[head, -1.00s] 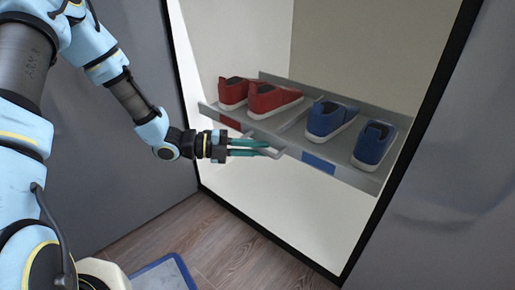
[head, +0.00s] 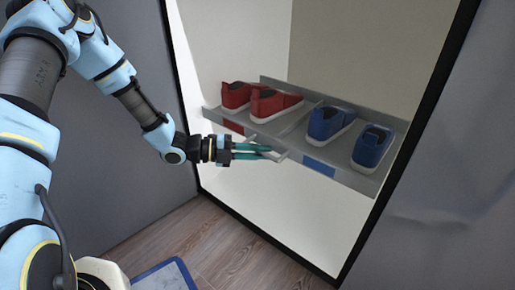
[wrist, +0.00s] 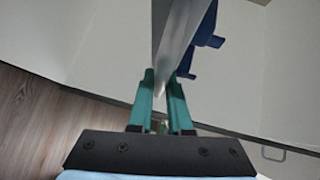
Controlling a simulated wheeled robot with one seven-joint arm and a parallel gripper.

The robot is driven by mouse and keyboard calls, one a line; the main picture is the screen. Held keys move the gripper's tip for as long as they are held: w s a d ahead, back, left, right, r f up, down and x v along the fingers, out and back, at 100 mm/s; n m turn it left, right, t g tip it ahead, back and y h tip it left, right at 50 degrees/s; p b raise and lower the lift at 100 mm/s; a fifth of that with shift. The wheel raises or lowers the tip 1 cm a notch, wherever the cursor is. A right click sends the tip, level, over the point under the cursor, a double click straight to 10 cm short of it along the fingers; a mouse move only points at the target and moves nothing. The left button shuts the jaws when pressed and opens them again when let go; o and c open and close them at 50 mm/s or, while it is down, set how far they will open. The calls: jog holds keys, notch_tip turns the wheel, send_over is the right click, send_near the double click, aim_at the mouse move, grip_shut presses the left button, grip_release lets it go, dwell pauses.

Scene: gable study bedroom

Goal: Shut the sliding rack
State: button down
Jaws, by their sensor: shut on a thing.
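The sliding rack is a grey tray (head: 352,177) inside a tall, pale, black-edged wardrobe. It carries a pair of red shoes (head: 274,103) on the left and a pair of blue shoes (head: 330,123) on the right. A thin handle (head: 284,156) sticks out at the middle of its front. My gripper (head: 268,151) comes from the left, its teal fingers shut on the handle, whose held part is mostly hidden. In the wrist view, my gripper (wrist: 163,82) has its fingertips at the edge of a grey strip of the rack (wrist: 184,45), with a blue shape beside it.
The wardrobe's black frame (head: 408,150) runs down the right of the opening, with a grey panel (head: 455,140) beyond it. A grey wall (head: 110,175) stands behind my arm. The wood floor (head: 225,245) holds a blue-edged mat (head: 165,277) near my base.

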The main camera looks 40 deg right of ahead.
jog(key=shift+w+d, duration=0.1)
jog(key=shift+d, duration=0.1)
jog(key=c, duration=0.8)
grip_release()
jog(key=shift+c, duration=0.2)
jog(key=p+v, duration=0.3)
jog(key=v, duration=0.7)
jog(key=shift+w+a+p, duration=0.15)
jog(key=shift+a+p, duration=0.2)
